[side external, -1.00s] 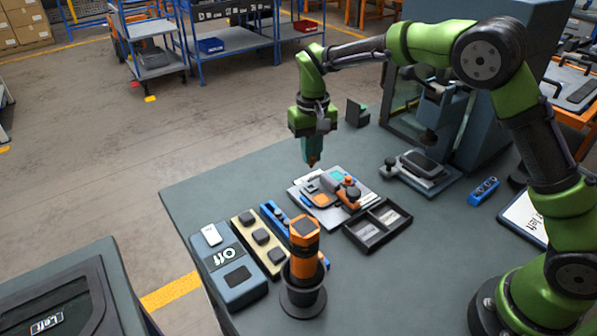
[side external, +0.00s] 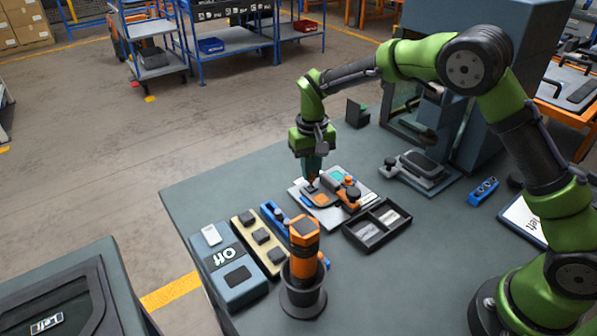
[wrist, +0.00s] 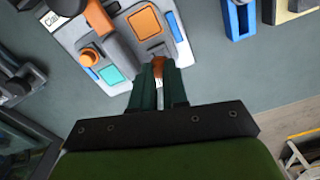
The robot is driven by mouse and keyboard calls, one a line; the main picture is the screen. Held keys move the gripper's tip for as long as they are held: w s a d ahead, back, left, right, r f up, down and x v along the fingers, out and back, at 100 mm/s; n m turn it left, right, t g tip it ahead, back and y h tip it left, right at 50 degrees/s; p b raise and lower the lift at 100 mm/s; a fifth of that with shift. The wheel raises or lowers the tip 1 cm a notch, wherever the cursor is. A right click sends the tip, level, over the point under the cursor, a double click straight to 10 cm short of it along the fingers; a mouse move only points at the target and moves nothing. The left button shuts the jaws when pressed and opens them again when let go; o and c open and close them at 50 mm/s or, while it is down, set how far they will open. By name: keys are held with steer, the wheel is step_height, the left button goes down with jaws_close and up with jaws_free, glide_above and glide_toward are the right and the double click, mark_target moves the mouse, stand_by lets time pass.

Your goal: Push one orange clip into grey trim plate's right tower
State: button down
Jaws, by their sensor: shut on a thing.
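My gripper (side external: 311,180) is shut on an orange clip, low over the far left part of the fixture in the side view. In the wrist view the orange clip (wrist: 158,68) shows between the fingertips (wrist: 158,75). The grey trim plate (side external: 318,197) lies on the light fixture plate (side external: 329,219), with an orange square on it. In the wrist view the trim plate (wrist: 122,30) is right in front of the fingertips. The fingers and clip hide the tower there, so I cannot tell whether the clip touches it.
An orange-knobbed clamp (side external: 349,194) stands on the fixture beside the trim plate. A blue rack (side external: 273,212) and an orange tool in a round black holder (side external: 303,300) stand nearby. The table's far left is clear.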

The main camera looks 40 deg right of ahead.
steer(key=shift+f, duration=1.35)
stand_by(1.3)
stand_by(0.3)
steer(key=c, duration=1.1)
jaws_free()
steer(key=shift+r, duration=0.15)
step_height(320, 180, up, 17)
steer(key=shift+f, duration=0.2)
